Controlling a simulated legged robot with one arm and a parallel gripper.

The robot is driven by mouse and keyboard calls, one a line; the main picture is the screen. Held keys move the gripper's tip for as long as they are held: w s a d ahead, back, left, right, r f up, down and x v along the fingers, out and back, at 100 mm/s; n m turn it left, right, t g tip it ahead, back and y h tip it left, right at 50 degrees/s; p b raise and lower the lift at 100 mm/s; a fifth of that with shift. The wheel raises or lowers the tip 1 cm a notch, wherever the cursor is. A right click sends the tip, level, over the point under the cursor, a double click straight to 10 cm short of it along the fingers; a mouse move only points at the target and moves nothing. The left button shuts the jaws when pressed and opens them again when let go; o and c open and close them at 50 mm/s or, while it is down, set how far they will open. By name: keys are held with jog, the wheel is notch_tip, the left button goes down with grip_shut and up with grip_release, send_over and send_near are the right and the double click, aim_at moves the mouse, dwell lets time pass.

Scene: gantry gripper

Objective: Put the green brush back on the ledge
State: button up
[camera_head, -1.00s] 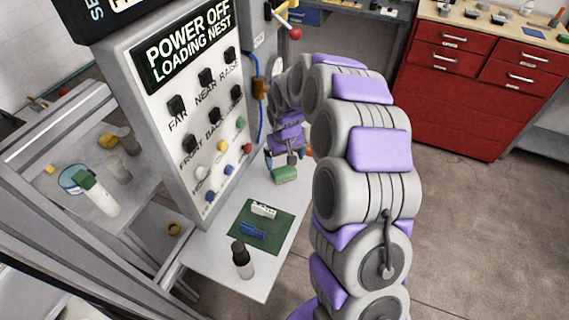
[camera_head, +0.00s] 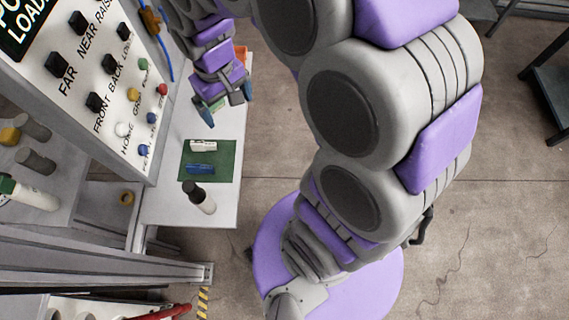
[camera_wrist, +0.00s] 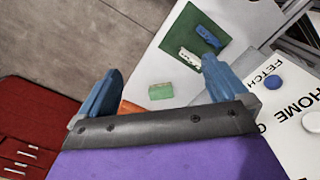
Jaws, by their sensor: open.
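The green brush (camera_wrist: 161,91) is a small green block lying on the white ledge (camera_wrist: 172,60) below the button panel. In the wrist view it shows between and beyond my fingers, touching neither. In the head view only a bit of green (camera_head: 216,104) shows behind my gripper (camera_head: 227,101). My gripper, which also shows in the wrist view (camera_wrist: 162,70), has its two blue fingers spread wide with nothing between them. A green mat (camera_head: 226,163) on the ledge holds a white brush (camera_head: 203,146) and a blue brush (camera_head: 200,169).
An orange item (camera_wrist: 130,107) lies beside the green brush. The button panel (camera_head: 100,75) rises on the left. Open floor lies right of the ledge.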

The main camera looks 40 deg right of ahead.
jog(key=s+r+m+g, duration=0.1)
jog(key=s+r, duration=0.1)
jog(key=s, duration=1.9)
jog(key=shift+d+r+m+g, duration=0.15)
jog(key=shift+d+m+g, duration=0.15)
jog(key=shift+d, duration=0.15)
jog(key=shift+w, duration=0.1)
